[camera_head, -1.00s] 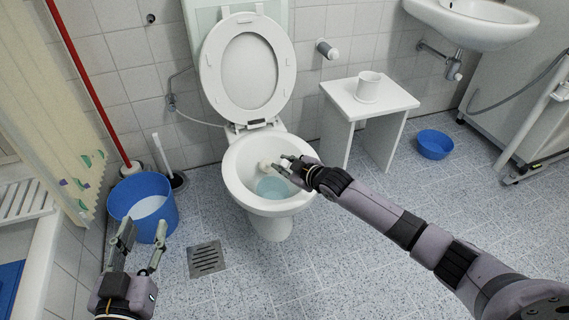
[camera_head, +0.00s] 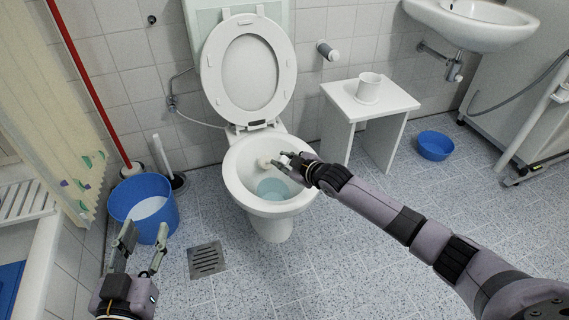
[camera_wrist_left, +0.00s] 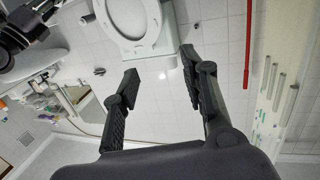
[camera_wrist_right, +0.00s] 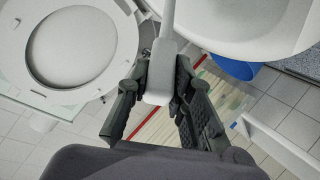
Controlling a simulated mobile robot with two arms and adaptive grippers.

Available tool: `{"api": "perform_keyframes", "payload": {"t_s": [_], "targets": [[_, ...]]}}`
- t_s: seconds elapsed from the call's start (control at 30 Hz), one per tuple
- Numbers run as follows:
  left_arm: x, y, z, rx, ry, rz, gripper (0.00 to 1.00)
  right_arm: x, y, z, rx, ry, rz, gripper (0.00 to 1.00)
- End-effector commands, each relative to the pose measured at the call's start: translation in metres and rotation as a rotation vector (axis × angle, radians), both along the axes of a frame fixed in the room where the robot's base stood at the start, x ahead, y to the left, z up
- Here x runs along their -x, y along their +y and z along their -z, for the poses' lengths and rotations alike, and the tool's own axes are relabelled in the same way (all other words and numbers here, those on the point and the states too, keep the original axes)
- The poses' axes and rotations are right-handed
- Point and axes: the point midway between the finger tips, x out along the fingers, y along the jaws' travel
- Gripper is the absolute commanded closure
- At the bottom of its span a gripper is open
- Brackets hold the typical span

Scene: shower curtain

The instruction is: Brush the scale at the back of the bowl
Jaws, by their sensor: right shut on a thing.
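The toilet bowl (camera_head: 238,190) stands mid-view, its lid (camera_head: 247,72) up and blue-tinted water (camera_head: 272,190) inside. My right gripper (camera_head: 290,160) is over the bowl's right side, shut on a brush. The grey brush handle (camera_wrist_right: 161,72) runs between its fingers in the right wrist view. The pale brush head (camera_head: 264,163) is inside the bowl, near the back wall; I cannot tell whether it touches. Any scale is not distinguishable. My left gripper (camera_head: 139,250) is open and empty near the blue bucket, and its spread fingers also show in the left wrist view (camera_wrist_left: 160,90).
The blue bucket (camera_head: 127,203) stands left of the toilet, beside a white stick (camera_head: 161,152) in a dark base. A white stool (camera_head: 390,101) with a cup (camera_head: 368,87) is at the right. A blue basin (camera_head: 435,146) lies beyond. The floor ahead, with a drain (camera_head: 207,260), is clear.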

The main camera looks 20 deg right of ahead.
Motion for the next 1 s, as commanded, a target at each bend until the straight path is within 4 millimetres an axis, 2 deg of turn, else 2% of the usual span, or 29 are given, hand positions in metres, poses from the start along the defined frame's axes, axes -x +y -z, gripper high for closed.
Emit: {"api": "perform_keyframes", "payload": {"t_s": [0.67, 1.0], "targets": [[0.001, 0.002, 0.003, -0.004, 0.017, -0.003, 0.6, -0.002, 0.0, -0.003, -0.002, -0.004, -0.001, 1.0], [0.002, 0.004, 0.013, -0.018, 0.072, -0.007, 0.6, -0.002, 0.001, -0.003, -0.002, -0.003, -0.001, 1.0]]}}
